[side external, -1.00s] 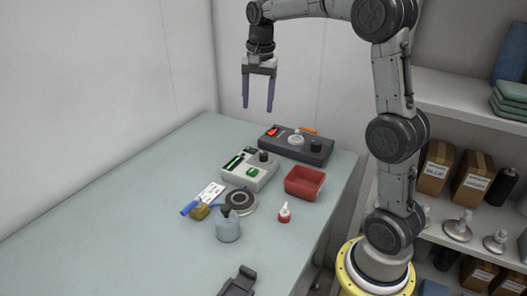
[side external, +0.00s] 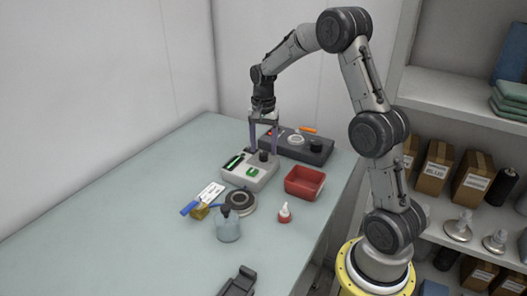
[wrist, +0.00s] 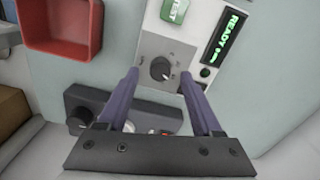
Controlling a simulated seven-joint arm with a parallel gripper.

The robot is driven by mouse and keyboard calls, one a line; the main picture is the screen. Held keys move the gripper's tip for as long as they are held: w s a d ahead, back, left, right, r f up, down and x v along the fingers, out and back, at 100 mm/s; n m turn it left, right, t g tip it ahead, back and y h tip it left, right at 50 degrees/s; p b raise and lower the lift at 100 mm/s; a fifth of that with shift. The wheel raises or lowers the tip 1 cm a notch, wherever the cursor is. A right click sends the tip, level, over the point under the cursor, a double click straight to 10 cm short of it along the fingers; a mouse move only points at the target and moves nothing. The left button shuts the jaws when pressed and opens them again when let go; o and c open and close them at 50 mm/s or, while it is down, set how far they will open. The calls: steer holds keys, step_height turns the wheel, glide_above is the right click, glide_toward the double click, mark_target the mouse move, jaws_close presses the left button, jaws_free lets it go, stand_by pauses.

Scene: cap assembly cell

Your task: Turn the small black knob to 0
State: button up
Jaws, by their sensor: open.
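A small black knob (wrist: 161,68) with a light pointer mark sits on a grey dial plate on the pale control box (wrist: 150,20). The scale marks around it are too small to read. In the side view the knob (side external: 263,155) stands at the back end of the box (side external: 236,174). My gripper (wrist: 159,74) is open, with one purple finger on each side of the knob and gaps between. In the side view my gripper (side external: 263,151) points down over the knob; contact is not visible.
A dark box (side external: 298,150) behind carries another black knob (side external: 316,145). A red tray (side external: 304,182), a white bottle with red base (side external: 284,213) and a bluish jar (side external: 228,229) stand nearby.

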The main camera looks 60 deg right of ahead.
steer(key=shift+f, duration=1.15)
jaws_close()
